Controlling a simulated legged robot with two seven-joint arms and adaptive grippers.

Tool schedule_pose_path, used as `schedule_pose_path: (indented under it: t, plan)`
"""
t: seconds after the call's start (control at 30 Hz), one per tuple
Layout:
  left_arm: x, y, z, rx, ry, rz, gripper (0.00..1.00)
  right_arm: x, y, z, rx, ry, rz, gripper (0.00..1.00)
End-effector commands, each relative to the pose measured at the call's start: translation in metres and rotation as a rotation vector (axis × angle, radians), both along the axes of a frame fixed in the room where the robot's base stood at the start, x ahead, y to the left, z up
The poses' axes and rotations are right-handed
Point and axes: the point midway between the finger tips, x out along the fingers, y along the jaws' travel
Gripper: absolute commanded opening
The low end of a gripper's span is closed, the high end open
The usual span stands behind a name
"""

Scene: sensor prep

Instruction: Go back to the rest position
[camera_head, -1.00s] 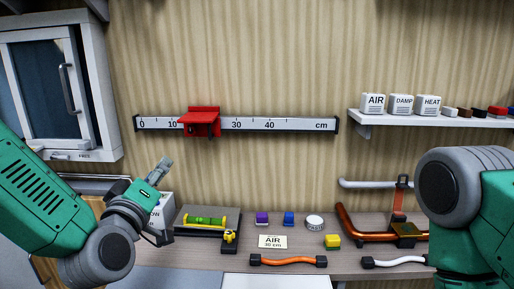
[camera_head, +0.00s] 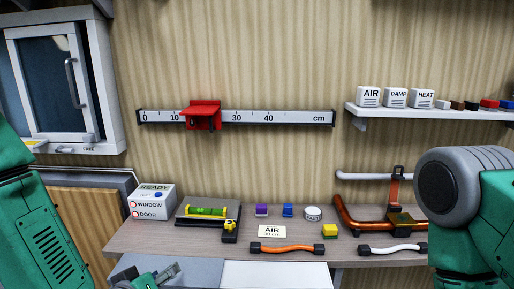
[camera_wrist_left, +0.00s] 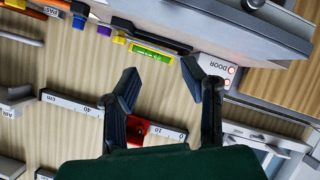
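My left gripper (camera_head: 160,277) is low at the bottom edge of the head view, in front of the bench and partly cut off. In the left wrist view its two dark fingers (camera_wrist_left: 160,90) are spread apart with nothing between them. The wall and bench lie beyond the fingers. My right arm shows at the right edge of the head view, but its gripper is out of the picture. A red slider (camera_head: 202,115) sits on the wall ruler (camera_head: 290,118) between the 10 and 30 marks.
The bench (camera_head: 150,238) holds a READY box (camera_head: 153,202), a green level (camera_head: 207,211), small coloured blocks, an AIR card (camera_head: 272,231) and an orange cable (camera_head: 286,248). A shelf (camera_head: 430,111) with labelled blocks is at right. A cabinet (camera_head: 62,80) is at upper left.

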Motion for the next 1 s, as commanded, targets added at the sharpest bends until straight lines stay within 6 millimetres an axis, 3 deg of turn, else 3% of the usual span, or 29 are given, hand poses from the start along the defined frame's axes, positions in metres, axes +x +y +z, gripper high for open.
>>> schedule_pose_path:
  t: [0.03, 0.2, 0.3, 0.4, 0.5, 0.63, 1.0]
  plan:
    - [-0.021, 0.003, -0.036, 0.046, 0.091, -0.030, 0.37, 0.000, 0.000, -0.005, 0.000, 0.000, 0.000, 0.40]
    - [-0.105, 0.022, -0.135, 0.202, 0.409, -0.145, 0.37, 0.000, 0.000, -0.013, 0.000, 0.000, 0.000, 0.40]
    - [-0.162, 0.037, -0.180, 0.284, 0.595, -0.216, 0.37, 0.000, 0.000, -0.018, 0.000, 0.000, 0.000, 0.40]
    - [-0.214, 0.054, -0.209, 0.352, 0.758, -0.280, 0.37, 0.000, 0.000, -0.022, 0.000, 0.000, 0.000, 0.40]
    - [-0.255, 0.068, -0.226, 0.399, 0.880, -0.330, 0.37, 0.000, 0.000, -0.024, 0.000, 0.000, 0.000, 0.40]
    - [-0.283, 0.078, -0.234, 0.432, 0.968, -0.365, 0.37, 0.000, 0.000, -0.026, 0.000, 0.000, 0.000, 0.40]
    - [-0.290, 0.080, -0.235, 0.438, 0.988, -0.373, 0.37, 0.000, 0.000, -0.026, 0.000, 0.000, 0.000, 0.40]
